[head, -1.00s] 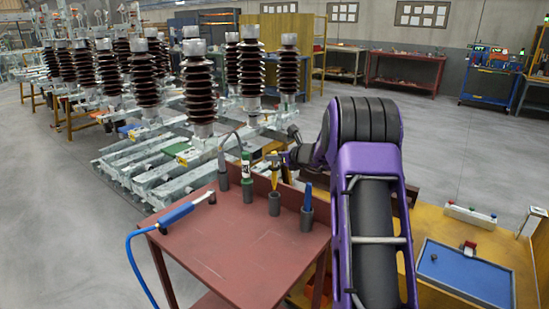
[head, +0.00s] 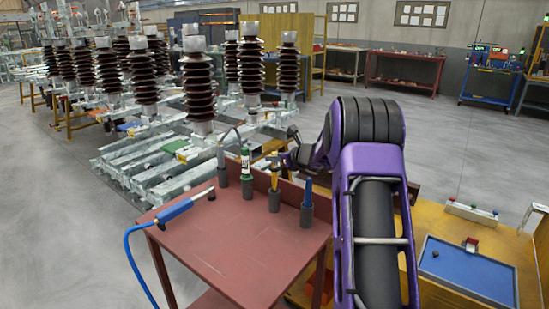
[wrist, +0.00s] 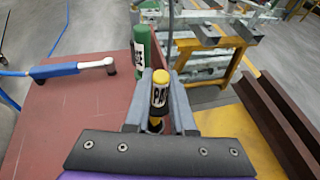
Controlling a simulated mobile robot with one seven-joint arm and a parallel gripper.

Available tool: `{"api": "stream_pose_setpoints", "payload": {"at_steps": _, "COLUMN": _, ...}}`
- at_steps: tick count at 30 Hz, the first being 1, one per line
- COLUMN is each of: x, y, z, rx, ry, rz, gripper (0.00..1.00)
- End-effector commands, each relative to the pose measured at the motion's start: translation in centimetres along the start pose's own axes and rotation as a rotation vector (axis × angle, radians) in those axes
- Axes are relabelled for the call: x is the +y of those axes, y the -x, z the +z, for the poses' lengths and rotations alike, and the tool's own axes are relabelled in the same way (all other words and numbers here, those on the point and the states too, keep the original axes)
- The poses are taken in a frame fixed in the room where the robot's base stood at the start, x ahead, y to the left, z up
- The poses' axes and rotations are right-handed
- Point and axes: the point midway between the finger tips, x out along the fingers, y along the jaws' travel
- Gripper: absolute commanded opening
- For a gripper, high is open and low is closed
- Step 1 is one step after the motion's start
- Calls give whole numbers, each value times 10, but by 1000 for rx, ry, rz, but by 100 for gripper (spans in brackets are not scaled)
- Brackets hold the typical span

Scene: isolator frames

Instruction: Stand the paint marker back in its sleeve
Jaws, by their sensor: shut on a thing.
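The paint marker (head: 275,182), yellow with a black and white label in the wrist view (wrist: 159,95), stands upright over a dark grey sleeve (head: 274,202) on the red bench. Its lower end is at the sleeve's mouth; I cannot tell how deep it sits. My gripper (head: 275,158) is shut on the marker near its top. In the wrist view, the two grey fingers (wrist: 160,92) flank it. A dark round rim shows just below it, partly hidden by my gripper's body.
A green marker (head: 246,160) and a blue tool (head: 307,190) stand in neighbouring sleeves, close on either side. The bench's front middle is clear.

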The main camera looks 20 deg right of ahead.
Motion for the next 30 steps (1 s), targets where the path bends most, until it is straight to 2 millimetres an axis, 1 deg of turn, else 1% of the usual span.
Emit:
{"api": "stream_pose_setpoints", "payload": {"at_steps": 1, "x": 0, "y": -2, "z": -5, "rx": 0, "ry": -1, "rz": 0, "gripper": 0}}
{"api": "stream_pose_setpoints", "payload": {"at_steps": 30, "x": 0, "y": -20, "z": -49, "rx": 1, "ry": -1, "rz": 1, "gripper": 0}}
